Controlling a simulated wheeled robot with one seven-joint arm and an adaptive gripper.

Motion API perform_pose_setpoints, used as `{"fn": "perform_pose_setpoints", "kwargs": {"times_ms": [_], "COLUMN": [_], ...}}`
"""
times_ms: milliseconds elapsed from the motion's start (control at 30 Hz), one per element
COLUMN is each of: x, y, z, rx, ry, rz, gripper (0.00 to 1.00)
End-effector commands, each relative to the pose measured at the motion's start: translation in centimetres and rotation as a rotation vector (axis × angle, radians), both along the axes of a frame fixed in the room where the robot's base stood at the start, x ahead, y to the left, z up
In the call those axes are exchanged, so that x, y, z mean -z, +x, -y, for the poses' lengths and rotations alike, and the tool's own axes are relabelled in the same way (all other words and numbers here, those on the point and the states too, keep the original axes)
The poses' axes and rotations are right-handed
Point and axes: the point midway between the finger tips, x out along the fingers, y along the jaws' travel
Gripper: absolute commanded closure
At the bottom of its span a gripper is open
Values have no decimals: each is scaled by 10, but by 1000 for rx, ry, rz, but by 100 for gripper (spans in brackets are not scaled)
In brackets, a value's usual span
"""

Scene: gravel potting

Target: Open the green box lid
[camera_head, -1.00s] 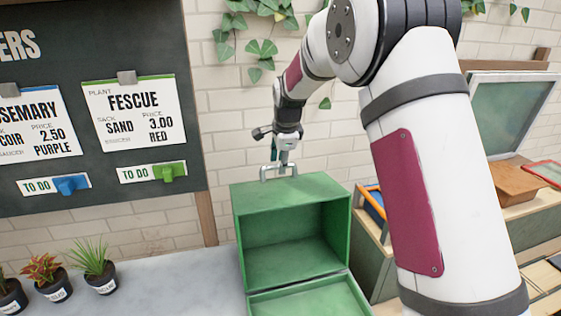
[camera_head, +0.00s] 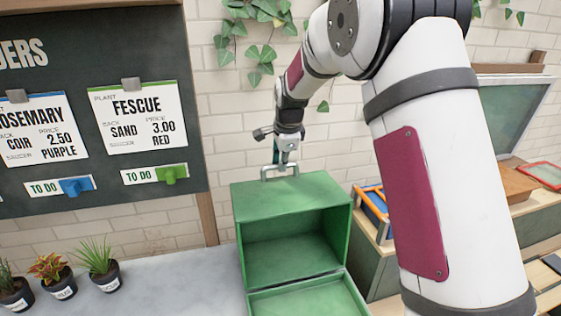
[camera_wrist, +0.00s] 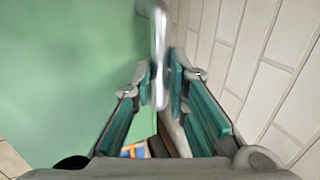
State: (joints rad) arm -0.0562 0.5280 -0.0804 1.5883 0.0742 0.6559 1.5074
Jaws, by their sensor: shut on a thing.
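The green box (camera_head: 239,222) stands at the front middle in the head view. Its upper hollow part faces me with the inside showing, and a lower green part (camera_head: 262,308) with a raised rim lies in front, cut off by the frame. A metal handle (camera_head: 266,173) is on the top face. My gripper (camera_head: 283,163) is at this handle, above the box. In the wrist view, my gripper (camera_wrist: 161,88) has its teal finger pads closed around the handle bar (camera_wrist: 158,35), with the green surface (camera_wrist: 65,80) to the left.
Potted plants (camera_head: 98,262) stand on the grey counter (camera_head: 185,275) left of the box. A dark order board (camera_head: 90,190) and brick wall (camera_head: 335,120) are behind. To the right is a green-sided unit (camera_head: 372,262) with blue and orange frames (camera_head: 375,203).

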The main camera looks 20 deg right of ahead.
Motion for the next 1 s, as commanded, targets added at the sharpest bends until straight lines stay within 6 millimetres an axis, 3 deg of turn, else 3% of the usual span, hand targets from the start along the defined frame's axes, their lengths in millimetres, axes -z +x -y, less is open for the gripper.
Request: {"fn": "perform_pose_setpoints", "kwargs": {"times_ms": [33,200,567,600,667,1000], "x": [-7,-14,-11,-10,-10,-16], "y": [-14,-31,-34,-34,-34,-32], "z": [0,-1,0,0,0,0], "rx": [-1,-3,-2,-2,-2,-1], "ry": [0,0,0,0,0,0], "rz": [-9,-13,-20,-21,-21,-10], "gripper": [100,100,100,79,65,65]}}
